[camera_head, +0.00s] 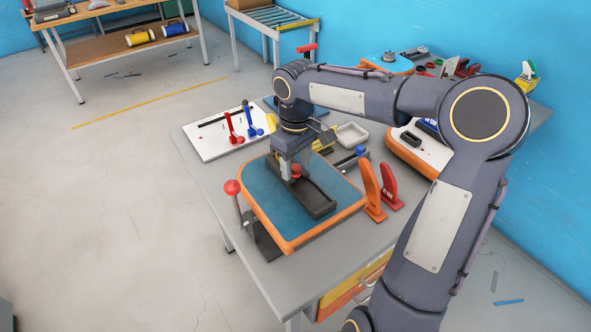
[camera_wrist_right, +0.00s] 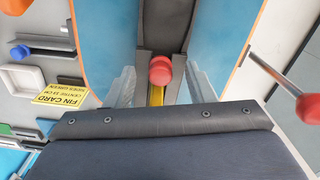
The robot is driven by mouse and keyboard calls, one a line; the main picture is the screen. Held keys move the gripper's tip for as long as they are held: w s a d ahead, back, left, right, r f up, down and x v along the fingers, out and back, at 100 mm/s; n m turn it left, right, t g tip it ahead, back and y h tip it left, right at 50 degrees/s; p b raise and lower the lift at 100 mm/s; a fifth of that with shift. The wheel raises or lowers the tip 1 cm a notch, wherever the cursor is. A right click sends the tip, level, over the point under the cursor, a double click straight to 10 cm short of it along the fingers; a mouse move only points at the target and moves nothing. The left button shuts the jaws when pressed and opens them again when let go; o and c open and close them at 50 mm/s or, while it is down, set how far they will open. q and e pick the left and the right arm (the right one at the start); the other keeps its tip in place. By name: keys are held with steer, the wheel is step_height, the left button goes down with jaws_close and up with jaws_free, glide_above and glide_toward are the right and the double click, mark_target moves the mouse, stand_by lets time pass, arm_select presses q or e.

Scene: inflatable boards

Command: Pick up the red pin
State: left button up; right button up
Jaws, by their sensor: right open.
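The red pin (camera_head: 296,171) shows as a small red knob at the dark trough (camera_head: 318,204) on the blue board with an orange edge (camera_head: 275,220). My right gripper (camera_head: 289,168) points down over the board beside it. In the right wrist view the red knob (camera_wrist_right: 160,70) lies between the two pale fingers of the open gripper (camera_wrist_right: 160,85), with a gap on both sides. A yellow strip (camera_wrist_right: 156,95) shows just below the knob. The pin's lower part is hidden. My left gripper is not in view.
A lever with a red ball (camera_head: 232,187) stands at the board's left edge. Orange and red fins (camera_head: 370,190) stand at its right. A white panel with red and blue pieces (camera_head: 213,137) lies behind. A yellow fin card (camera_wrist_right: 62,95) and a pale tray (camera_head: 352,134) are nearby.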

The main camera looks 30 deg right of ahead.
steer(key=c, duration=1)
steer(key=shift+r, duration=0.1)
steer(key=shift+c, duration=0.2)
